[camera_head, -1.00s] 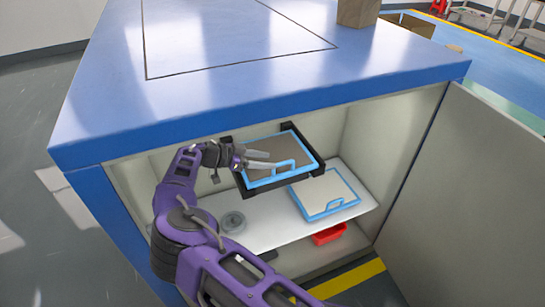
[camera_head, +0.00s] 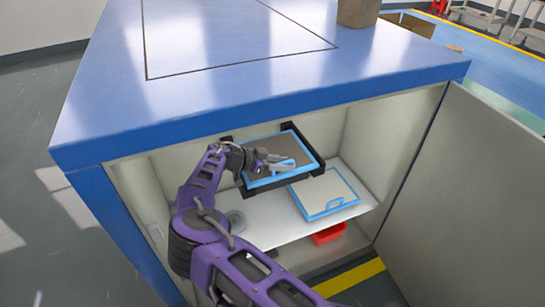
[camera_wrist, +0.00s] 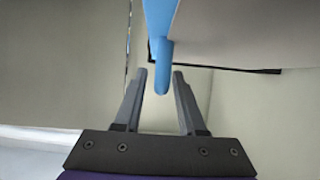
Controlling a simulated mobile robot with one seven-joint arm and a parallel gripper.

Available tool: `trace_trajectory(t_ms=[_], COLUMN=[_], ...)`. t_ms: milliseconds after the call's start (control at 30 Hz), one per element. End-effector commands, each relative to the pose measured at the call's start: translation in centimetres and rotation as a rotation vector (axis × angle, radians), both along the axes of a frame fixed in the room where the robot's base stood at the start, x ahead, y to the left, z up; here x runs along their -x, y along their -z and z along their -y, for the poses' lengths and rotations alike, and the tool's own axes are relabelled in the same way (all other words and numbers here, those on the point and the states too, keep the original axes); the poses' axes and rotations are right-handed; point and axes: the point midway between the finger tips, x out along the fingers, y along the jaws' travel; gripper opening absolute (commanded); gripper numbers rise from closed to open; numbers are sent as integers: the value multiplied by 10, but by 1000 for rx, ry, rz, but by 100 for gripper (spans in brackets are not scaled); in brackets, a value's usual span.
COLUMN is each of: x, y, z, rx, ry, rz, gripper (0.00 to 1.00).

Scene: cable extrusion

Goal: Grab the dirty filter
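The dirty filter (camera_head: 272,152) is a grey-brown panel with a blue frame and a blue handle, held in a black bracket high inside the cabinet. My gripper (camera_head: 280,161) is in front of it at the handle, partly covering the handle from the head camera. In the wrist view my gripper (camera_wrist: 159,75) is open, with its two fingers apart. The blue handle (camera_wrist: 161,65) hangs at the tips, in line with the gap between the fingers. I see no contact between fingers and handle.
A cleaner, light filter (camera_head: 323,191) with a blue frame lies on the white shelf (camera_head: 262,226) below. A red bin (camera_head: 328,234) sits beneath the shelf. A round grey object (camera_head: 236,220) is on the shelf at left. The open cabinet door (camera_head: 465,200) stands at right.

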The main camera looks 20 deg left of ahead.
Motion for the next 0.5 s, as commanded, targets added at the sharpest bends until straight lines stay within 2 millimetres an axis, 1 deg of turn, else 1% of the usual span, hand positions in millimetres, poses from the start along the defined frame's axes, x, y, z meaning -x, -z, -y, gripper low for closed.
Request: trace_trajectory(t_ms=[33, 100, 200, 500], x=[0, 0, 0, 0], y=[0, 0, 0, -1], z=[0, 0, 0, 0], rx=[0, 0, 0, -1], ry=[0, 0, 0, 0], rz=[0, 0, 0, 1], gripper=[29, 16, 0, 0])
